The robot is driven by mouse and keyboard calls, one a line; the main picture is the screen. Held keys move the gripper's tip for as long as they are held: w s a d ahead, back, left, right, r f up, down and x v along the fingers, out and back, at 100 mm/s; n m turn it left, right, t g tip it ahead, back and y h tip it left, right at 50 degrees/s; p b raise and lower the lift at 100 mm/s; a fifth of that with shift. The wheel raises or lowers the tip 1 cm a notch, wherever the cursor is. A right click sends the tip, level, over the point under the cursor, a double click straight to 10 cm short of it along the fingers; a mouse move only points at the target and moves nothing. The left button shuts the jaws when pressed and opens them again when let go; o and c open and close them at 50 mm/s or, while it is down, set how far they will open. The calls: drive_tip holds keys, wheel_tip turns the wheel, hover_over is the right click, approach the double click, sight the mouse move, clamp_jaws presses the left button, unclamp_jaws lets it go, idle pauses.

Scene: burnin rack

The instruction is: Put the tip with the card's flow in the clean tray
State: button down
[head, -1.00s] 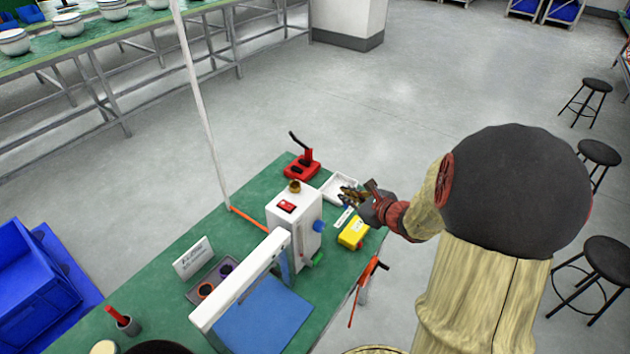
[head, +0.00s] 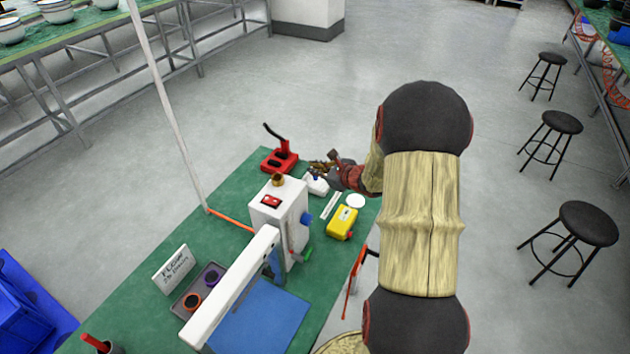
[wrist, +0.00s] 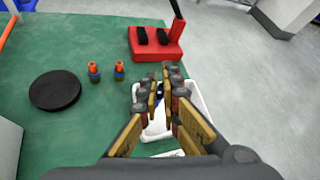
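My gripper (head: 318,167) is just over the white tray (head: 317,186). In the wrist view my gripper (wrist: 168,85) has its fingers a narrow gap apart, with nothing clearly between them. Below them, the white tray (wrist: 197,100) holds a small blue and dark piece (wrist: 181,91), partly hidden by a finger. A white card (head: 173,268) with writing too small to read surely stands at the left.
A red device with a black lever (head: 279,161) stands behind the tray. A black disc (wrist: 55,90) lies left of the small pieces. A white machine (head: 279,212), yellow box (head: 342,222), white round dish (head: 355,201) and dark two-ring tray (head: 183,308) share the table.

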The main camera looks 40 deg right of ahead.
drive_tip(key=shift+w+d+f+b, duration=0.2)
drive_tip(key=shift+w+d+f, duration=0.15)
drive_tip(key=shift+f, duration=0.25)
drive_tip(key=shift+w+d+f+b, duration=0.2)
drive_tip(key=shift+w+f, duration=0.15)
drive_tip(key=shift+f, duration=0.2)
drive_tip(key=shift+f+b, duration=0.75)
drive_tip(key=shift+f, duration=0.7)
drive_tip(key=shift+f, duration=0.15)
drive_tip(key=c, duration=2)
unclamp_jaws()
drive_tip(key=shift+c, duration=0.2)
